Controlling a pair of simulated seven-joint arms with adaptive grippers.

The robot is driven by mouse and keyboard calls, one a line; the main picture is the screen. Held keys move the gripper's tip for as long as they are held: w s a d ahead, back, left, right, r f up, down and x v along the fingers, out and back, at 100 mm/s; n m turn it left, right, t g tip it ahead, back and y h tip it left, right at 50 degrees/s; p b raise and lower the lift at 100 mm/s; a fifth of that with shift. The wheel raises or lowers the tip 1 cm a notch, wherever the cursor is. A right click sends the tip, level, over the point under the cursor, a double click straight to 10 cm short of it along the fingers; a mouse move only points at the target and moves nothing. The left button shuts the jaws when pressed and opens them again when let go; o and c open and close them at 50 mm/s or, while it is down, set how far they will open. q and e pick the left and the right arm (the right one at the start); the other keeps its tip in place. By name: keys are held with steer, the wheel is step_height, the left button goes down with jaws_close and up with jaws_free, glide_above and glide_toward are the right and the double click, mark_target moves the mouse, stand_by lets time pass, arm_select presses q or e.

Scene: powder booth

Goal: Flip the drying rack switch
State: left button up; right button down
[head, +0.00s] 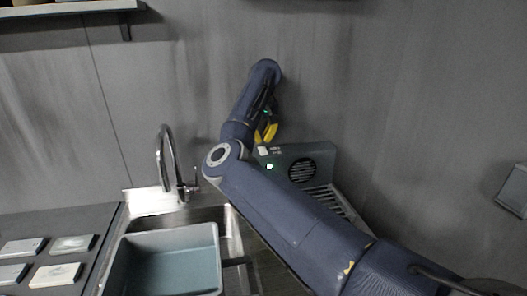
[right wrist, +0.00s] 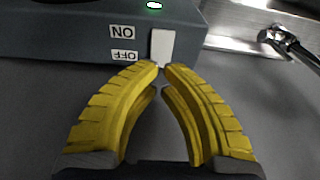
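The drying rack (head: 327,156) is a grey box with a round vent and a slatted part, standing behind the sink's right side. Its white switch (right wrist: 162,46) sits beside ON and OFF labels that appear upside down in the right wrist view; it also shows small in the head view (head: 263,151). A green light (right wrist: 154,5) is lit on the box. My right gripper (right wrist: 160,69) has yellow fingers with tips nearly together, right at the switch's near edge; contact is unclear. Nothing is seen held between them. My left gripper is not in view.
A metal sink with a faucet (head: 168,160) lies left of the rack, holding a grey-blue bin (head: 170,240). Several small flat blocks (head: 55,273) lie on the left counter. My right arm covers part of the rack and sink. A shelf (head: 70,10) hangs upper left.

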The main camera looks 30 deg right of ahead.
mark_target(262, 148)
steer(key=shift+f, duration=1.9)
stand_by(1.7)
steer(key=shift+r, duration=0.15)
steer(key=shift+r, duration=3.4)
